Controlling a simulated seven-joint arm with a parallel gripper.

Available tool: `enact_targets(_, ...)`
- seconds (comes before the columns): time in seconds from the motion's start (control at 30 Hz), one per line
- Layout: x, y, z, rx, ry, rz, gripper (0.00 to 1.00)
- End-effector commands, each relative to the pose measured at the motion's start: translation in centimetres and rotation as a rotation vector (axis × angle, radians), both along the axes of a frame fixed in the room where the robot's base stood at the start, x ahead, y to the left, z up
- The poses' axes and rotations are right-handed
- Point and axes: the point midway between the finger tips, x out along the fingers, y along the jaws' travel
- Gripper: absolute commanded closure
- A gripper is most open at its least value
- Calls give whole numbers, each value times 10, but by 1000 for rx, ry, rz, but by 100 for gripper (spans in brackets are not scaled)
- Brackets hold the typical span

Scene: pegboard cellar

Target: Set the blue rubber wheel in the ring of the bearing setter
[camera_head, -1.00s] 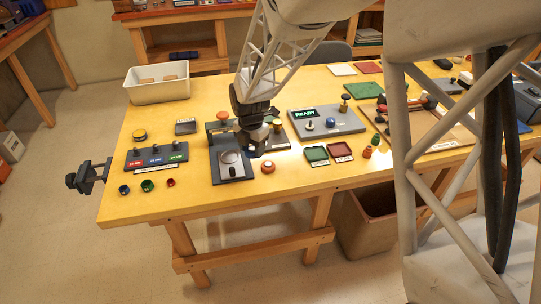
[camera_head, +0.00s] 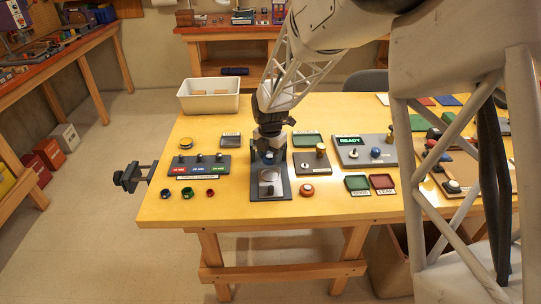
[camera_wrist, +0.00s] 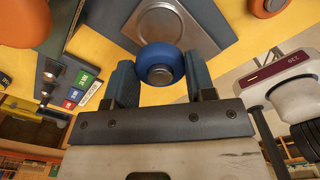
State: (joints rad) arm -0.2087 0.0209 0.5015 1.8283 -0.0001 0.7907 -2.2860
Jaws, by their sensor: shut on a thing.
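My gripper (camera_wrist: 161,82) is shut on the blue rubber wheel (camera_wrist: 162,65), with one finger against each side of it. In the head view my gripper (camera_head: 269,150) hangs low over the back part of a dark-based device, which looks like the bearing setter (camera_head: 258,191). A silver plate with a round, ring-like seat (camera_wrist: 160,24) lies on that base, beyond the wheel in the wrist view. The wheel looks apart from this seat. My gripper hides the back of the device in the head view.
A switch panel (camera_head: 196,171) with coloured labels stands to the left, with several small coloured rings in front. A grey base with a brass knob (camera_head: 321,149) stands close to the right, with an orange button (camera_head: 306,190) in front. A white bin (camera_head: 209,106) stands at the back left.

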Motion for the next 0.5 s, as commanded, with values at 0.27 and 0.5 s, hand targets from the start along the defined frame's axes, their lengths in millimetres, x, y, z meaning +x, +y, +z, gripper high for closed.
enact_targets(0.27,0,0,-8,0,0,0,73)
enact_targets(0.5,0,0,-22,0,1,0,73)
